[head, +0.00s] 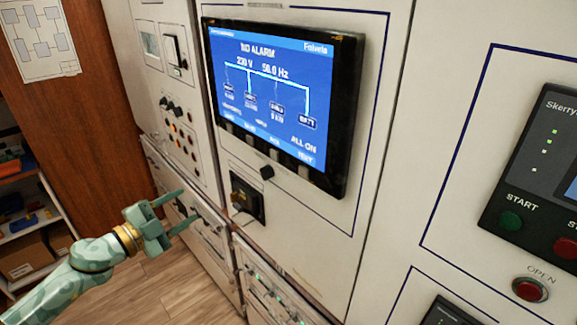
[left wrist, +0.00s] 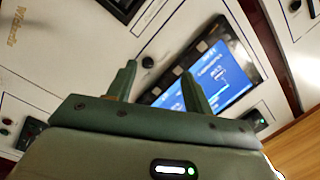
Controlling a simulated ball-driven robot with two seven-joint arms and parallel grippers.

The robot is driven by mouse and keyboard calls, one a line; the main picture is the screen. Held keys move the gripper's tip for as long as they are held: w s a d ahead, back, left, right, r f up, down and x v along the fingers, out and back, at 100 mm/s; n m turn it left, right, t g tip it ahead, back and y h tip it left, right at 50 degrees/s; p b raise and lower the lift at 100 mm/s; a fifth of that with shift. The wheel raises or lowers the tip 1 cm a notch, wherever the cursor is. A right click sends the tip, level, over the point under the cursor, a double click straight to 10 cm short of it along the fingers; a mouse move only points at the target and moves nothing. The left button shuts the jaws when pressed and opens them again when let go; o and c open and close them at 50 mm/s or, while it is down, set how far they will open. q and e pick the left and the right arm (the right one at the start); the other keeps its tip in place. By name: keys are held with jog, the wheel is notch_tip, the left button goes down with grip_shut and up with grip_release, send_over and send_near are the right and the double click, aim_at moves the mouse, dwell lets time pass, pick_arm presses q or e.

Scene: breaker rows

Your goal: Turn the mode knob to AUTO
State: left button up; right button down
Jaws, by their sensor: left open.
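A small round black knob (head: 267,172) sits on the white cabinet front just under the display's lower left part. Below it is a black rotary switch (head: 246,198) on a square plate. I cannot read a mode or AUTO label on either, so I cannot tell which is the mode knob or its setting. My left gripper (head: 187,208) is open and empty, left of the rotary switch and apart from it. In the left wrist view its open fingers (left wrist: 157,72) point at the panel, with a small black knob (left wrist: 148,62) beyond them. My right gripper is not in view.
The display (head: 272,95) reads NO ALARM and juts out from the cabinet above the knobs. START (head: 511,221) and OPEN (head: 529,289) buttons are at right. Shelves (head: 30,215) stand at far left. Wooden floor (head: 165,290) shows below the gripper.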

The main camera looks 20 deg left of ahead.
pick_arm(q)
jog(key=d+r+m+h, duration=0.1)
jog(key=d+r+h, duration=0.15)
jog(key=d, duration=0.35)
jog(key=p, duration=0.1)
send_near(266, 173)
jog(key=p+x, duration=0.1)
jog(key=x, duration=0.6)
jog(key=shift+w+g+p, duration=0.3)
jog(key=shift+w+p, duration=0.05)
jog(key=shift+w, duration=0.1)
jog(key=shift+a+f, duration=0.15)
jog(key=shift+a, duration=0.05)
jog(key=c, duration=1)
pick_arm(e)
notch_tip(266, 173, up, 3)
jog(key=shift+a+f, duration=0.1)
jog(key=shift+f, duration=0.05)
